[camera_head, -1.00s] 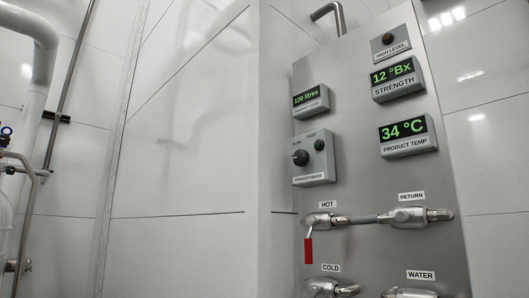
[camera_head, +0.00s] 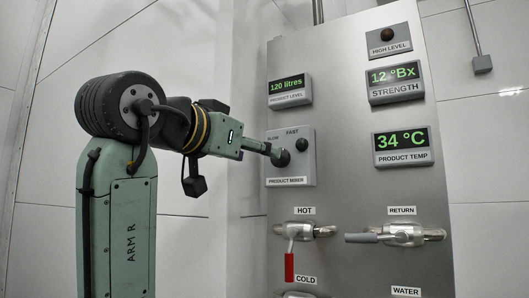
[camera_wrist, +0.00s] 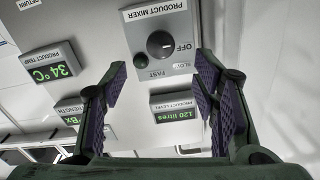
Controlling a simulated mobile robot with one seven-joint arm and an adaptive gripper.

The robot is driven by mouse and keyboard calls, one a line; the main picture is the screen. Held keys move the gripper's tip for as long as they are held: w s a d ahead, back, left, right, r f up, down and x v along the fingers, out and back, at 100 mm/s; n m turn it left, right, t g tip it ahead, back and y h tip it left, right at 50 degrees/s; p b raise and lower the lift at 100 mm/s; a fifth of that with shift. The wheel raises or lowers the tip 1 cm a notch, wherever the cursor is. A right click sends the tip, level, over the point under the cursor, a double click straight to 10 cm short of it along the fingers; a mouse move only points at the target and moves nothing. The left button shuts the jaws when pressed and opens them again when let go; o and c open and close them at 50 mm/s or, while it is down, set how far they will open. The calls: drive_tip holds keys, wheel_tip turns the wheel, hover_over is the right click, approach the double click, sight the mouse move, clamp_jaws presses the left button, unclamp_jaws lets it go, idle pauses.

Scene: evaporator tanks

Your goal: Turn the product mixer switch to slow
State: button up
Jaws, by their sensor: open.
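The product mixer box (camera_head: 300,180) is a grey plate on the steel panel. It bears a black rotary knob (camera_head: 283,159) and a smaller dark button (camera_head: 302,144). SLOW and FAST are printed above. In the wrist view, which shows the panel upside down, the knob (camera_wrist: 158,45) sits beside OFF, with SLOW and FAST below. A pale mark on it seems to face OFF. My gripper (camera_head: 274,152) reaches in from the left at the knob. In the wrist view my gripper (camera_wrist: 162,68) is open, its purple-padded fingers empty and apart from the knob.
The product level display (camera_head: 290,89) is above the mixer box. Strength (camera_head: 394,82) and product temperature (camera_head: 401,146) displays are to the right. Below are the hot valve with a red handle (camera_head: 289,266) and the return valve (camera_head: 402,234). White wall is at left.

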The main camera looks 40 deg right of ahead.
sight(282, 158)
drive_tip(key=p+x, duration=0.3)
drive_tip(key=x, duration=0.6)
drive_tip(key=shift+w, duration=0.1)
drive_tip(key=c, duration=1.1)
